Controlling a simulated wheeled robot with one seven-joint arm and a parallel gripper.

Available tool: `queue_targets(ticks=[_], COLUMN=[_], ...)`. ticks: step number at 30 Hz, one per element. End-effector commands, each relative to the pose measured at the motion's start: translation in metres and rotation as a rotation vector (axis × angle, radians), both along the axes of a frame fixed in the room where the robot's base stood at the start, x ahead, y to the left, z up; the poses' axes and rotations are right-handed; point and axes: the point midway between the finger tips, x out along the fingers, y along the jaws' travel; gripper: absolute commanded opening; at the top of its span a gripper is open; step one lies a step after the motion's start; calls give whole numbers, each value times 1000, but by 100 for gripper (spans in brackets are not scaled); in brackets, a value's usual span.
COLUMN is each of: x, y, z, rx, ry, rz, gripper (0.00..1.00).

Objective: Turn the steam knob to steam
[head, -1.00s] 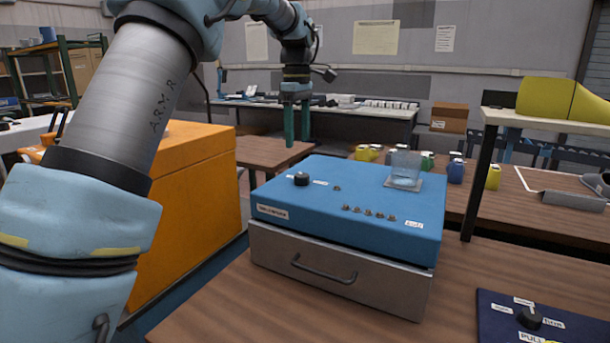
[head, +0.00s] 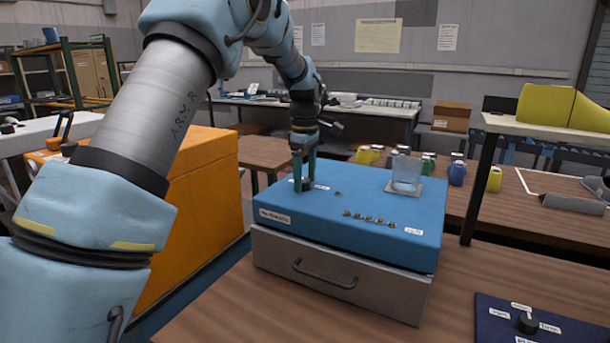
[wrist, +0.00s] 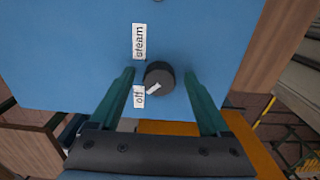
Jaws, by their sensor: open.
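The steam knob (wrist: 159,77) is a round black dial with a white pointer mark, on top of the blue machine (head: 375,215). In the wrist view its mark slants toward the "off" label (wrist: 139,97), and the "steam" label (wrist: 139,41) lies farther up. My gripper (wrist: 160,82) has its two green fingers apart, one on each side of the knob, with gaps visible between fingers and knob. In the head view my gripper (head: 304,187) points down over the knob, and its fingers partly hide the knob.
A glass (head: 406,174) stands on the blue top to the right, behind a row of small buttons (head: 369,219). A drawer (head: 335,275) is under the top. An orange cabinet (head: 195,210) stands at left. A dark panel with another knob (head: 527,322) lies at front right.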

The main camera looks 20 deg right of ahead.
Motion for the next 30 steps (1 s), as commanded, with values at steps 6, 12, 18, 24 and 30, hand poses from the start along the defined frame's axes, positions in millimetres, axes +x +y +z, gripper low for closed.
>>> queue_targets(ticks=[6, 12, 18, 24, 30], x=[0, 0, 0, 0, 0], y=[0, 0, 0, 0, 0], z=[-1, 0, 0, 0, 0], rx=[0, 0, 0, 1, 1], ry=[0, 0, 0, 1, 1], rz=[0, 0, 0, 0, 0], gripper=[80, 59, 36, 14, 0])
